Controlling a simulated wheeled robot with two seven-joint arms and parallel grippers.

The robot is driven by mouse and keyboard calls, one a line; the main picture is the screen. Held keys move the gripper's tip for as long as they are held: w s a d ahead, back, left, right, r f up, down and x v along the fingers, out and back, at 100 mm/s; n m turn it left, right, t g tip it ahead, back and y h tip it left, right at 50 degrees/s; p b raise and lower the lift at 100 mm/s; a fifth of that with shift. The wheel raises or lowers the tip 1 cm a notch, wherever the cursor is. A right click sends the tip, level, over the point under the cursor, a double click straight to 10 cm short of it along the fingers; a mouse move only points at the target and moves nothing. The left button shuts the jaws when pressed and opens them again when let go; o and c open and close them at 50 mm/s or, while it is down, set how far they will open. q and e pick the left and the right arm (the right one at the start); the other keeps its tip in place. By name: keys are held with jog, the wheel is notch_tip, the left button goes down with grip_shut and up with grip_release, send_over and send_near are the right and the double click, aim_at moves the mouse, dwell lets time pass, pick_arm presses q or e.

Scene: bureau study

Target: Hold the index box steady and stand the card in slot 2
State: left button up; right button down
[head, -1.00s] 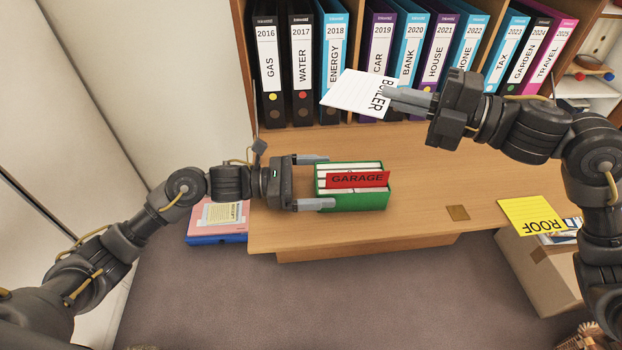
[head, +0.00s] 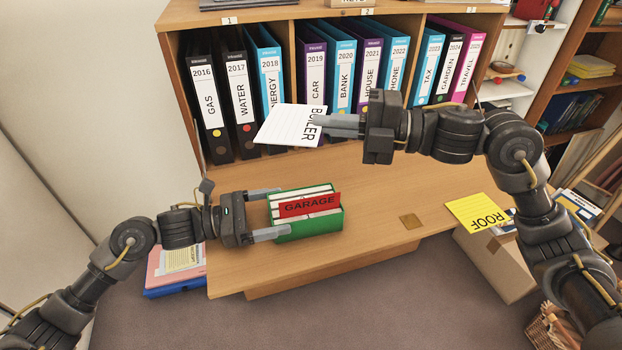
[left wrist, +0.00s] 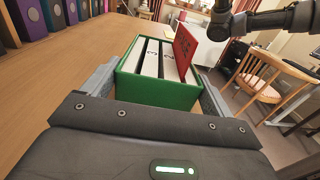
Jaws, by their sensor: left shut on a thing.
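The green index box (head: 320,228) sits near the front edge of the desk (head: 380,190). It holds white dividers (left wrist: 152,58) with dark numbers, which I cannot read surely. A red card marked GARAGE (head: 309,204) stands up out of it, at the right side in the left wrist view (left wrist: 186,45). My left gripper (head: 275,211) has one finger on each side of the box and is shut on it. My right gripper (head: 325,126) is shut on a white card marked BOILER (head: 282,124), held flat-looking above and behind the box. Its fingertips overlap the card's right edge.
A small brown square (head: 411,221) lies on the desk. The desk between box and brown square is clear.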

aim_at(306, 119)
jog(key=s+a+n+g, duration=0.1)
jog(key=a, duration=0.1)
jog(key=s+a+n+g+h, duration=0.1)
jog(key=a, duration=0.2)
jog(key=a+g+h, duration=0.1)
jog(key=a+g, duration=0.1)
jog(key=shift+s+a+f+n, duration=0.35)
jog(key=shift+s+n, duration=0.05)
jog(key=s+a+f+h, duration=0.2)
jog(key=s+a+h, duration=0.1)
jog(key=a+h, duration=0.15)
jog(key=w+d+m+h, duration=0.1)
jog(key=m+h, duration=0.2)
jog(key=w+d+m+t+h, duration=0.1)
jog(key=d+m+h, duration=0.1)
jog(key=m+h, duration=0.1)
jog(key=w+d+r+m+h, duration=0.1)
jog(key=m+h, duration=0.3)
jog(key=shift+w+d+r+m+t, duration=0.1)
jog(key=shift+w+d+m+t, duration=0.2)
jog(key=shift+t, duration=0.1)
jog(key=w+d+m, duration=0.2)
jog(key=m, duration=0.1)
jog(key=w+d+m+g+h, duration=0.1)
jog(key=shift+w+f, duration=0.2)
jog(key=shift+f, duration=0.05)
jog(key=shift+w+d+r+m+g, duration=0.1)
jog(key=shift+w+d+m+g, duration=0.25)
jog(key=shift+m, duration=0.35)
notch_tip(306, 119, down, 6)
